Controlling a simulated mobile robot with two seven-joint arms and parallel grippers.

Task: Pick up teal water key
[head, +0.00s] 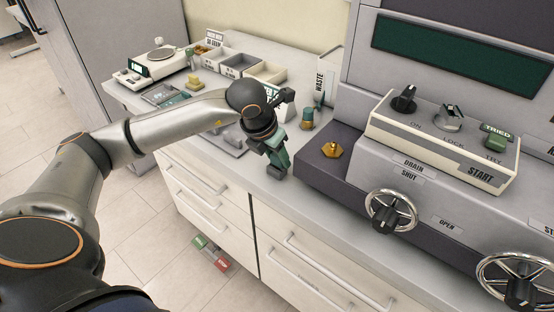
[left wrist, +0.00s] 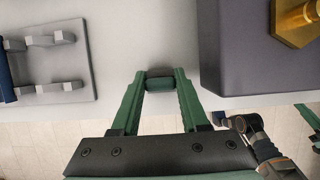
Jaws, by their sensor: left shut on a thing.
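My left gripper (head: 276,168) hangs over the bench's front edge, fingers pointing down, in the head view. In the left wrist view its two green fingers (left wrist: 160,84) come together on a small dark teal piece. It looks like part of the teal water key, but its full shape is hidden. In the head view a teal upright piece (head: 319,101) stands on the bench behind the gripper, next to a brass-and-teal knob-like piece (head: 307,119). I cannot tell what these are. Green parts at the wrist view's right edge may be my right gripper, but are cut off.
The purple-grey machine base (head: 318,168) with a brass hex fitting (head: 333,149) stands close right of the gripper. Handwheels (head: 391,212) face the front. A grey rack (left wrist: 50,60) lies left in the wrist view. Trays (head: 238,65) and a scale (head: 152,62) stand behind.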

